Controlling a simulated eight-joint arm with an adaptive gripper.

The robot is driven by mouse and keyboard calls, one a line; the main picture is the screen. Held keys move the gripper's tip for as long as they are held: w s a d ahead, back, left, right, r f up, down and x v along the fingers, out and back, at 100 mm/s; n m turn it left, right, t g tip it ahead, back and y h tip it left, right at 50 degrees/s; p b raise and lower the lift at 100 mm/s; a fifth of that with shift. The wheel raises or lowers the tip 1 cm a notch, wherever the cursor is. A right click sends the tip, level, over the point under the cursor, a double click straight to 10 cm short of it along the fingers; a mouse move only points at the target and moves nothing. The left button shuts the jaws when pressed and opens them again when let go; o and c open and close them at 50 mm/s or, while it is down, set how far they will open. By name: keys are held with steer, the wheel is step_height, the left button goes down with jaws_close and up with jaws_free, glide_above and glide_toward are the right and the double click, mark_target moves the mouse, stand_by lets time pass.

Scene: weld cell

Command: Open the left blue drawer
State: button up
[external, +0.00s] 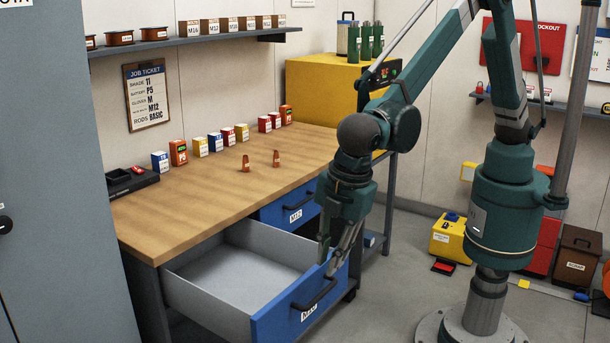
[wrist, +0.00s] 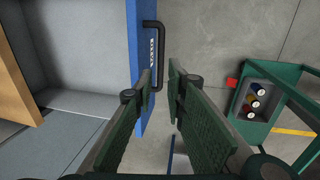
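The left blue drawer (external: 298,306) is pulled well out from under the wooden bench, and its grey inside (external: 235,275) shows and looks empty. Its blue front also shows in the wrist view (wrist: 135,40). The dark bar handle (external: 316,294) is on the front, and in the wrist view the handle (wrist: 160,50) lies just ahead of the fingertips. My gripper (external: 327,268) points down at the far end of the drawer front, close to the handle. In the wrist view its fingers (wrist: 161,72) are apart with nothing clearly held. Whether a finger touches the handle I cannot tell.
A second blue drawer (external: 290,208), labelled M12, is closed beside it. The bench top (external: 210,198) holds small boxes and two copper-coloured pieces. A tall grey cabinet (external: 65,180) stands at the left. A green caddy (wrist: 255,100) shows on the floor. Floor before the drawer is clear.

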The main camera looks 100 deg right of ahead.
steer(key=shift+s+a+r, duration=0.1)
steer(key=shift+r, duration=0.6)
steer(key=shift+s+a+r, duration=0.1)
steer(key=shift+r, duration=0.6)
steer(key=s+d+r+m+t+y, duration=0.1)
steer(key=s+d+r, duration=0.4)
steer(key=d, duration=0.4)
steer(key=s+d+r+m, duration=0.2)
steer(key=s+d+r, duration=0.1)
steer(key=d+r, duration=0.5)
steer(key=s+d+r+m+t+y, duration=0.1)
steer(key=s+d+r, duration=0.35)
steer(key=d, duration=0.55)
steer(key=s+d+f+m+t, duration=0.1)
steer(key=s+d+m, duration=0.1)
steer(key=s+d, duration=0.8)
steer(key=s+d+f+m+t, duration=0.1)
steer(key=s+d+m+t, duration=0.1)
steer(key=s+d, duration=0.8)
steer(key=s+m, duration=0.1)
steer(key=s, duration=0.4)
steer(key=shift+s+d+f+t, duration=0.25)
steer(key=shift+s+d+t, duration=0.05)
steer(key=shift+s, duration=0.1)
